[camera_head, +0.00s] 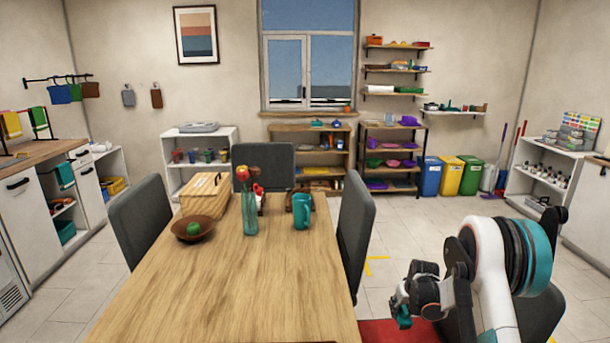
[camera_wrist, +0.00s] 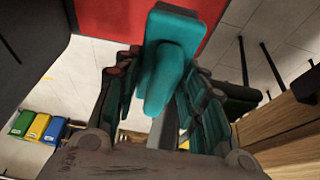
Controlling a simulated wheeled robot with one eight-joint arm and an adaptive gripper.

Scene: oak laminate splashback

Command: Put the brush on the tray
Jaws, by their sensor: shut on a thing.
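In the wrist view a teal object, which I take to be the brush (camera_wrist: 174,45), sits between the fingers of my gripper (camera_wrist: 160,88), with a rounded, handle-like part towards the camera. My gripper is shut on it. In the head view my gripper (camera_head: 404,310) is to the right of the wooden table, beyond its right edge, and a little teal shows at its tip. I cannot make out a tray for certain in either view.
The wooden table (camera_head: 235,293) carries a brown bowl (camera_head: 185,236) with a green fruit, a wooden box (camera_head: 205,195), a flower vase (camera_head: 250,219) and a teal mug (camera_head: 302,213). Dark chairs (camera_head: 356,230) stand around it. A red surface (camera_head: 378,331) lies below my gripper. The front tabletop is clear.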

